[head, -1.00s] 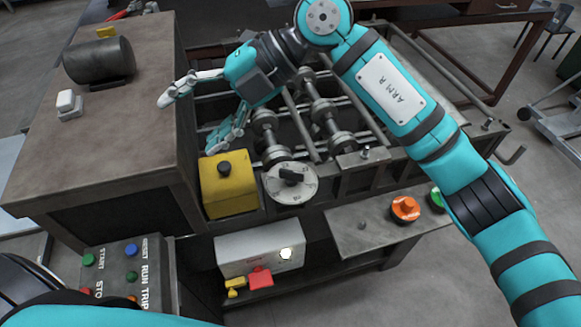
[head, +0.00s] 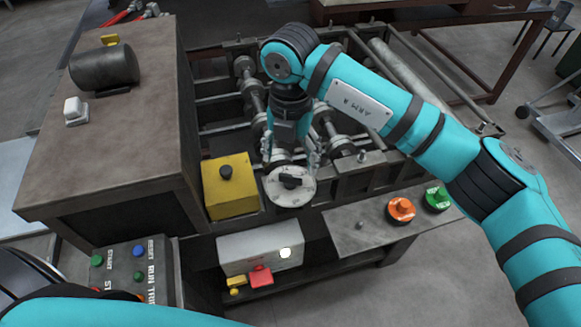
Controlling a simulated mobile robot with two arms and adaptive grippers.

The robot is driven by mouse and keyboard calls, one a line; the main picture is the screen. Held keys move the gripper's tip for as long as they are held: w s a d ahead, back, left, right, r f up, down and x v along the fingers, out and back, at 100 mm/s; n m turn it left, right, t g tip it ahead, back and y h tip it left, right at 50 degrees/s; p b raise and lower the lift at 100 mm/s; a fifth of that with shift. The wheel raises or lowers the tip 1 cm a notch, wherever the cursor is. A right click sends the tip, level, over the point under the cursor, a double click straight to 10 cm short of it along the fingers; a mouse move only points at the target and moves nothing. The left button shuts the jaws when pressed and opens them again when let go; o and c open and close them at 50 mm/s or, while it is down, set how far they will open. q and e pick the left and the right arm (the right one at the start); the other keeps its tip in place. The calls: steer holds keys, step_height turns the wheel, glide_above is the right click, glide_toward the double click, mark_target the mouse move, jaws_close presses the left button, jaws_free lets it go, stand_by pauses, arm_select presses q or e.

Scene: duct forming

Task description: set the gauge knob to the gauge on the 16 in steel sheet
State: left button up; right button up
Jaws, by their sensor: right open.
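The gauge knob (head: 291,182) is a dark bar-shaped knob in the middle of a round pale dial (head: 276,194) on the front of the roller machine. The marks on the dial are too small to read. My right gripper (head: 290,156) points down just behind and above the dial. Its fingers are spread, one to each side, and nothing shows between them. I cannot tell whether the fingertips touch the dial. My left gripper is out of view. I cannot make out the 16 in steel sheet.
A yellow box with a black button (head: 230,188) stands directly left of the dial. Orange (head: 401,209) and green (head: 436,199) knobs sit on a shelf to the right. Rollers and bars (head: 250,90) lie behind the gripper. A control panel (head: 127,268) is at lower left.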

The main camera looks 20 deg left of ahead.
mark_target(290, 176)
step_height(290, 176, down, 6)
steer(key=shift+f+p, duration=0.1)
steer(key=shift+p, duration=0.6)
steer(key=shift+c, duration=0.3)
steer(key=c, duration=1.1)
